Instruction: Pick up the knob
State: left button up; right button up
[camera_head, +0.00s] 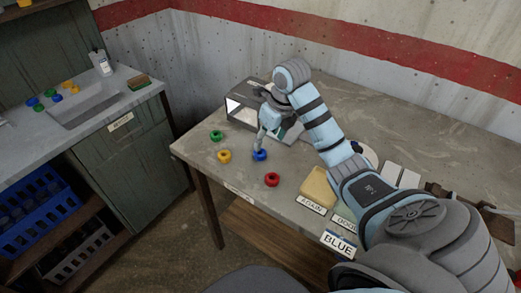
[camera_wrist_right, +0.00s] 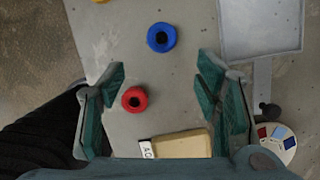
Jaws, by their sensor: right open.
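Several ring-shaped knobs lie on the grey table: a green knob (camera_head: 216,135), a yellow knob (camera_head: 224,156), a blue knob (camera_head: 260,155) and a red knob (camera_head: 272,179). A sign (camera_head: 340,244) on the table's front reads BLUE. In the right wrist view the gripper (camera_wrist_right: 160,75) is open and empty. The blue knob (camera_wrist_right: 161,37) shows beyond the fingertips and the red knob (camera_wrist_right: 134,99) shows between the fingers. My left gripper is out of view.
A metal box (camera_head: 243,104) stands behind the gripper. A tan block (camera_head: 319,188) sits near the front edge beside an AGAIN label (camera_head: 311,205). A side counter (camera_head: 125,88) with a sink and more coloured knobs stands at the left. The table's left end is otherwise clear.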

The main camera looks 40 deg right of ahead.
jog(key=b+x, duration=0.1)
jog(key=x, duration=0.1)
jog(key=w+b+x, duration=0.1)
jog(key=x, duration=0.2)
jog(key=b+x, duration=0.1)
jog(key=x, duration=0.2)
jog(key=shift+w+f, duration=0.15)
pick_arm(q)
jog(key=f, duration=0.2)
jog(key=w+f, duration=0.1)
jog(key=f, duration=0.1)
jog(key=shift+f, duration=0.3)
pick_arm(e)
jog(key=c, duration=1.3)
jog(key=shift+w+r, duration=0.1)
jog(key=shift+r, duration=0.45)
notch_tip(320, 180, up, 7)
jog(key=p, duration=0.4)
notch_tip(320, 180, up, 12)
jog(key=p, duration=1.2)
send_over(261, 152)
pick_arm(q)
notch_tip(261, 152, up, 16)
pick_arm(e)
jog(key=shift+a, duration=0.1)
